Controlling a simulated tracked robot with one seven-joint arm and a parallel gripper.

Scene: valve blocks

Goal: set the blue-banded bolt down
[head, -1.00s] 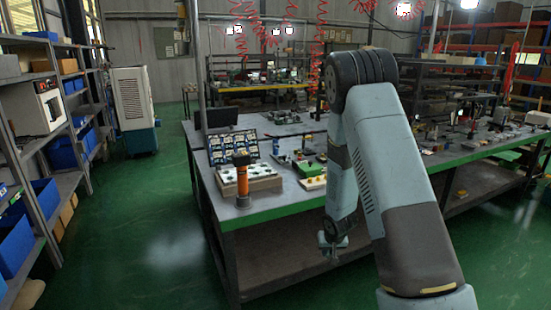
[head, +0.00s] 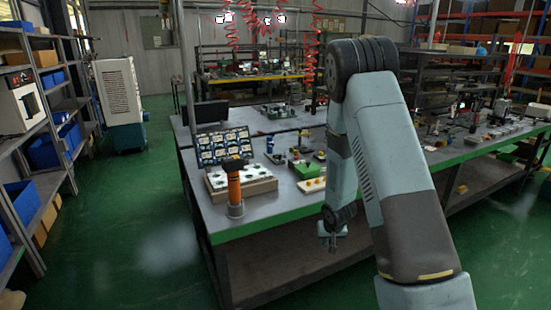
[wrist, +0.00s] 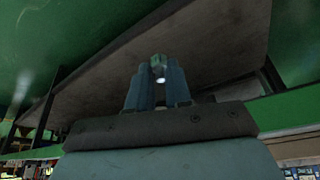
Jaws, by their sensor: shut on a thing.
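My gripper (head: 331,241) hangs low in front of the near bench's front edge, below its top, in the head view. In the wrist view my gripper (wrist: 157,72) is shut on a small, short bolt (wrist: 158,66) with a greenish-grey body and a bright end. It sits between the two blue-grey fingertips. Its band colour is too small and dark to make out. The bolt cannot be made out in the head view. The near workbench (head: 290,209) has a grey top with a green front edge.
A lower shelf (head: 270,262) lies under the top. Green floor is clear at left.

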